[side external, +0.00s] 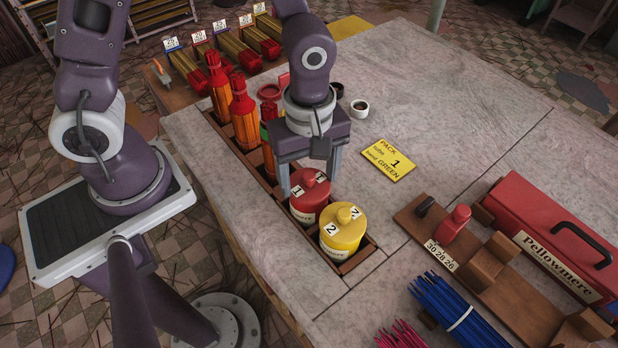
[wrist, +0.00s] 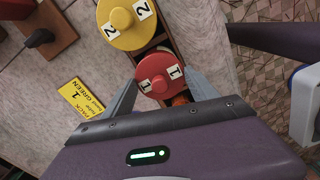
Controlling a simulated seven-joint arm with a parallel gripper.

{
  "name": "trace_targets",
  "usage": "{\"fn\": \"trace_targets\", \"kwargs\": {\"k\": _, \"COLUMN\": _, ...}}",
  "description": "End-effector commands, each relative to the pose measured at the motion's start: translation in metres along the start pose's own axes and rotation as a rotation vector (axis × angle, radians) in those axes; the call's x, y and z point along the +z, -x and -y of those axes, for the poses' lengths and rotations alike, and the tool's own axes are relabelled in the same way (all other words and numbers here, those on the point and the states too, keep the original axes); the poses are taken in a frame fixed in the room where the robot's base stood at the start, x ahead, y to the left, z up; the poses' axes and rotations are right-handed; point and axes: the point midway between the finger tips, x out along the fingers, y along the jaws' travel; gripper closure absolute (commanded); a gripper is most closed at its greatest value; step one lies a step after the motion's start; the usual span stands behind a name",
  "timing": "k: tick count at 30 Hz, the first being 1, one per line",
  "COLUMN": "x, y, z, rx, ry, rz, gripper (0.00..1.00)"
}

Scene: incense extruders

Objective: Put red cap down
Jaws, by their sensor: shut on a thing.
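The red cap (side external: 310,184) is round, with a knob and white "1" tags. It is at the top of a red canister (side external: 303,214) in the wooden rack; I cannot tell whether it is fully seated. My gripper (side external: 309,178) is shut on the red cap, with one finger on each side. The wrist view also shows the red cap (wrist: 158,70) between the fingertips of my gripper (wrist: 161,80). A yellow canister with a "2"-tagged cap (side external: 343,222) stands right beside it; its cap (wrist: 125,22) also shows in the wrist view.
Orange bottles of red sticks (side external: 243,115) fill the rack's far end. A yellow card (side external: 389,160) lies on the table. A wooden board (side external: 465,262), a red toolbox (side external: 550,235) and blue sticks (side external: 455,312) are at right. The tabletop between is clear.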

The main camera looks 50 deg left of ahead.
Motion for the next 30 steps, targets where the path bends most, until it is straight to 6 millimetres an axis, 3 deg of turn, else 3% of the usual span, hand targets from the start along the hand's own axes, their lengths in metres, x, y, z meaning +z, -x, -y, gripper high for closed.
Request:
{"fn": "trace_targets", "kwargs": {"k": 9, "x": 0.001, "y": 0.074, "z": -0.002, "rx": 0.009, "ry": -0.001, "rz": 0.002, "gripper": 0.7}}
{"fn": "trace_targets", "kwargs": {"k": 14, "x": 0.003, "y": 0.09, "z": -0.014, "rx": 0.002, "ry": 0.001, "rz": 0.003, "gripper": 0.7}}
{"fn": "trace_targets", "kwargs": {"k": 22, "x": 0.016, "y": 0.052, "z": -0.091, "rx": -0.002, "ry": 0.001, "rz": 0.003, "gripper": 0.7}}
{"fn": "trace_targets", "kwargs": {"k": 25, "x": 0.018, "y": 0.034, "z": -0.103, "rx": -0.003, "ry": 0.0, "rz": 0.001, "gripper": 0.7}}
{"fn": "trace_targets", "kwargs": {"k": 30, "x": 0.019, "y": -0.007, "z": -0.105, "rx": -0.003, "ry": -0.001, "rz": 0.001, "gripper": 0.7}}
